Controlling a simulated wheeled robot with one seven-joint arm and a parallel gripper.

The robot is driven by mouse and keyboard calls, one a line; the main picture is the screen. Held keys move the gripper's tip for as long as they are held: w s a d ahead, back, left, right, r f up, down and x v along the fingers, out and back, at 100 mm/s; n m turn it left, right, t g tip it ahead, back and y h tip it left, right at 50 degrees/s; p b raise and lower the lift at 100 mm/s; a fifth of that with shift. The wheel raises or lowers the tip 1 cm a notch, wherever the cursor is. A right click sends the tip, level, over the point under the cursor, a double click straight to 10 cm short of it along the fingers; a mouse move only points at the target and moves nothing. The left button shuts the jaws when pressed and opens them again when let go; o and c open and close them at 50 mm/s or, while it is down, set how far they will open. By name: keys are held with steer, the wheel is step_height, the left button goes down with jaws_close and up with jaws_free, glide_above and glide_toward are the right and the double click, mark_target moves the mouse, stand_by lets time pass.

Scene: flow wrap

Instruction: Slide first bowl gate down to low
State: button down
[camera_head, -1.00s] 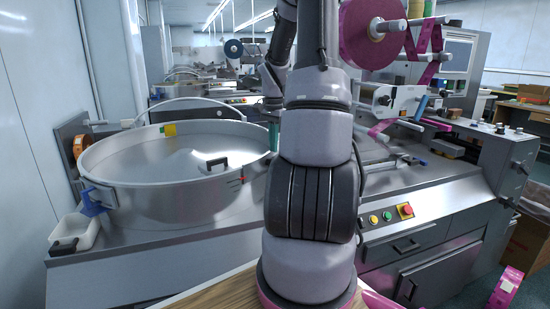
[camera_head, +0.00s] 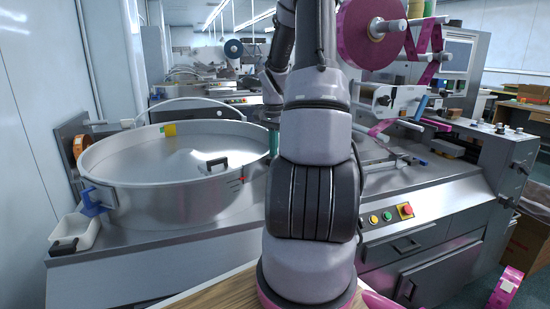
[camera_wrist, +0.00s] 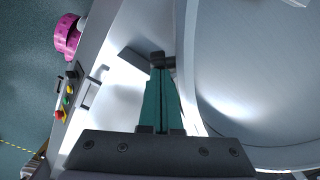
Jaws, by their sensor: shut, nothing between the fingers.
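The large round metal bowl (camera_head: 165,195) stands on the machine deck at left. It also fills the right side of the wrist view (camera_wrist: 265,75). A black handle-like piece (camera_head: 213,163) shows inside its wall, and small red marks (camera_head: 242,179) show on its outer right side. I cannot tell for certain which part is the gate, or its height. My gripper (camera_wrist: 160,72) has green fingers, shut and empty, just outside the bowl's rim. Their tips are at or very near a small dark piece (camera_wrist: 157,58); contact is unclear. In the head view, my arm hides most of this area.
A blue clamp (camera_head: 92,201) and a white bin (camera_head: 75,233) are at the bowl's left. Coloured buttons (camera_head: 388,216) sit on the machine's front. A magenta film reel (camera_head: 366,30) stands above the deck at right.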

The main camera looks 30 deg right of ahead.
steer(key=shift+f, duration=0.9)
steer(key=shift+r, duration=1.55)
steer(key=s+a+r+n+t, duration=0.1)
steer(key=a+r+n, duration=0.1)
steer(key=a+r, duration=0.55)
steer(key=s+a+r+n+t+y, duration=0.2)
steer(key=s+a+r+n+t, duration=0.4)
steer(key=s+a+r, duration=0.8)
steer(key=s+a+n, duration=0.2)
steer(key=s+a, duration=0.1)
steer(key=a, duration=0.1)
steer(key=shift+r+n, duration=0.3)
steer(key=shift+r, duration=0.1)
